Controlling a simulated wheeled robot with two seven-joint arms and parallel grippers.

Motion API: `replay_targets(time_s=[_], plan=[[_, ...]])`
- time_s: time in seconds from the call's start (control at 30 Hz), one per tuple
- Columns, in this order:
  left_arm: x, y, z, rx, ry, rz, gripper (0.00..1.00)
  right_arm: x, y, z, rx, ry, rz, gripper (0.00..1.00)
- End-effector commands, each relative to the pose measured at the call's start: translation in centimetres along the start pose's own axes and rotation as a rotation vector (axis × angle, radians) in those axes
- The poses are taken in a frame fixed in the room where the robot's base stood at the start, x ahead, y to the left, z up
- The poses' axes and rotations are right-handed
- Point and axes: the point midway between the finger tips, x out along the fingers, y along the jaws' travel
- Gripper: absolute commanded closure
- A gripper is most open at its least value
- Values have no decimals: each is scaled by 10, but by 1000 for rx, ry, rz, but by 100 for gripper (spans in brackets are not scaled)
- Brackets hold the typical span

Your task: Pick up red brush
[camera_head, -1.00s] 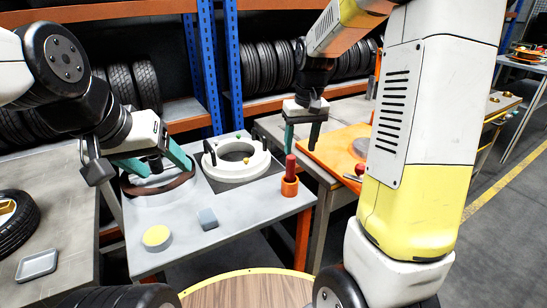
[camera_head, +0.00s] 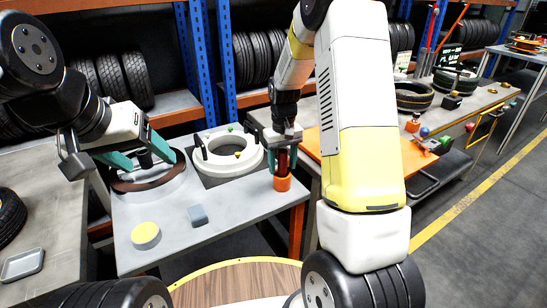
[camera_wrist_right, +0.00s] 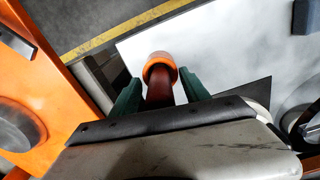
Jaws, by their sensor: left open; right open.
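My left gripper (camera_head: 140,160) is open over the brown ring (camera_head: 150,178) at the left of the same table.
A white ring fixture (camera_head: 228,168) stands beside the brush cup. A yellow disc (camera_head: 146,235) and a grey-blue block (camera_head: 198,215) lie on the table (camera_head: 180,252). An orange board (camera_head: 309,140) lies behind on the right. The table's front middle is mostly clear.

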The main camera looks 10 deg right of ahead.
Motion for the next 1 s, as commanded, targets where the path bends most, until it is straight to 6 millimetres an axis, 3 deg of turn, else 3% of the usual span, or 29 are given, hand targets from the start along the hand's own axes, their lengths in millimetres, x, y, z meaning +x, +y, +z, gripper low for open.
replay_targets(time_s=[0.2, 0.4, 0.5, 0.8, 1.0], plan=[[0, 0, 0, 0, 0, 0, 34, 1, 0, 0, 0, 0, 0, 46], [0, 0, 0, 0, 0, 0, 34, 1, 0, 0, 1, 0, 0, 85], [0, 0, 0, 0, 0, 0, 34, 1, 0, 0, 1, 0, 0, 100], [0, 0, 0, 0, 0, 0, 34, -2, 0, 0, 1, 2, 0, 100], [0, 0, 0, 0, 0, 0, 34, -33, 0, -1, 1, 6, 0, 100]])
